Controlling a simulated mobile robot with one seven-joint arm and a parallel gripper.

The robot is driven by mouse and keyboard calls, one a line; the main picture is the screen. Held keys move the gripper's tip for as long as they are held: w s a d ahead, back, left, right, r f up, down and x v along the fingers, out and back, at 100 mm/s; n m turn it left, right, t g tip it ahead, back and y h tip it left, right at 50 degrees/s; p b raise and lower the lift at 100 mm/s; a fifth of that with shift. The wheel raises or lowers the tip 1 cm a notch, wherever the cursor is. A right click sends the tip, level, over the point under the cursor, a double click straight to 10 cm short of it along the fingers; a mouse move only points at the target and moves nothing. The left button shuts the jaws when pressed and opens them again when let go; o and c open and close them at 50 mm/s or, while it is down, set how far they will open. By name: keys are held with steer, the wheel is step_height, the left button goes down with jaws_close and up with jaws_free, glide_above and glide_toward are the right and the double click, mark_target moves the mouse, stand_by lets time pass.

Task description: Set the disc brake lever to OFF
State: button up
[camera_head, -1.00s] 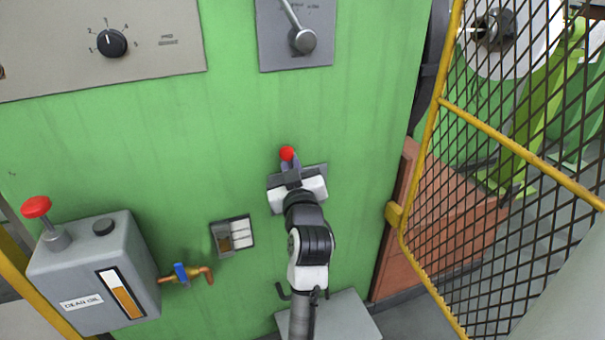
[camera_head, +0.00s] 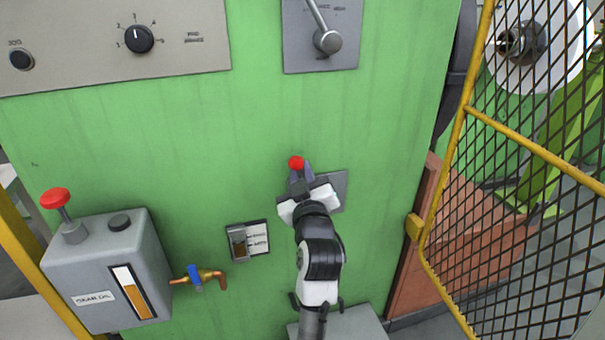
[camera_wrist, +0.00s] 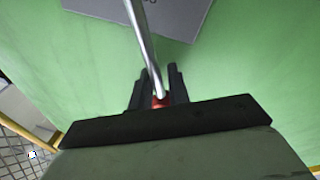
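The lever with a red knob (camera_head: 296,162) stands out from a grey plate (camera_head: 341,188) on the green panel. I take it for the disc brake lever; its plate's lettering is not readable. My gripper (camera_head: 300,171) is at the knob and covers much of the plate. In the wrist view the lever's metal rod (camera_wrist: 145,48) runs down to the red knob (camera_wrist: 160,101) between my two fingers (camera_wrist: 160,88), which look closed on it. Part of the grey plate (camera_wrist: 160,14) shows at the top there.
At left are a rotary dial (camera_head: 139,39), an oil box (camera_head: 105,260) with a red-topped plunger (camera_head: 55,198), and a brass valve (camera_head: 205,277). A yellow-framed mesh guard (camera_head: 520,160) stands at right.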

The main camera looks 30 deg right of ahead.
steer(key=shift+o, duration=0.8)
steer(key=p+v, duration=0.7)
steer(key=v, duration=0.6)
steer(key=shift+s+a, duration=0.2)
steer(key=shift+s, duration=0.15)
steer(key=shift+f, duration=0.15)
